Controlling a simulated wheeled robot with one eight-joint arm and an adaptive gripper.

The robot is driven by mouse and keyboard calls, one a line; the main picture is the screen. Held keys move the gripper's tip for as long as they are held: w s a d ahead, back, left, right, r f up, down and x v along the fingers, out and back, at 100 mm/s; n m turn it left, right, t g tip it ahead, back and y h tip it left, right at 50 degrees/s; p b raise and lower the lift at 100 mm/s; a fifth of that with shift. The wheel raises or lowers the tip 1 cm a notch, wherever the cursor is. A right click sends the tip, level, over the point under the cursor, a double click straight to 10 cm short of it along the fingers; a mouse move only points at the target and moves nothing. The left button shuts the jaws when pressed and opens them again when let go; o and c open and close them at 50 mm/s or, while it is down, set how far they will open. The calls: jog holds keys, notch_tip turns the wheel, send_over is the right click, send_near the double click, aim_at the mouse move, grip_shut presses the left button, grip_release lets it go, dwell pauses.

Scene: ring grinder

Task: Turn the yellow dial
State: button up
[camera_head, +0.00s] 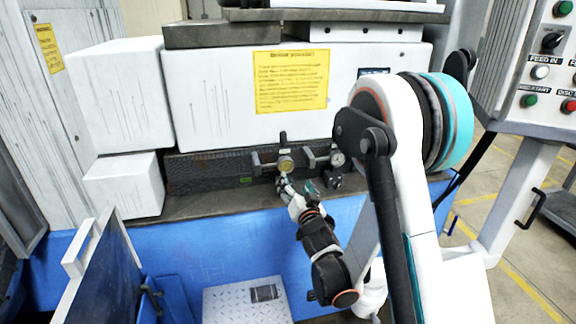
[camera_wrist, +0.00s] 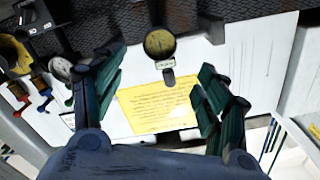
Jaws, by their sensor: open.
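The yellow dial (camera_head: 286,163) is a small round knob on the dark strip at the front of the grinder, below its white housing. In the wrist view the yellow dial (camera_wrist: 160,43) is near the top centre, with a small label by it. My gripper (camera_head: 296,185) is just below and in front of the dial in the head view. In the wrist view my gripper (camera_wrist: 161,62) has its two teal-padded fingers spread apart, one on each side of the dial. No finger visibly touches the dial. Nothing is held.
A white-faced gauge (camera_head: 338,159) sits to the right of the dial, with metal handles between. A yellow notice (camera_head: 290,80) is on the white housing above. White blocks (camera_head: 124,186) stand at left. A control panel (camera_head: 540,75) with buttons is at upper right.

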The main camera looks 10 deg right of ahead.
aim_at(287, 167)
jog(key=w, duration=0.8)
jog(key=shift+w+f, duration=0.1)
jog(key=shift+w, duration=0.1)
jog(key=shift+w+b, duration=0.35)
jog(key=shift+w, duration=0.5)
jog(key=c, duration=1.1)
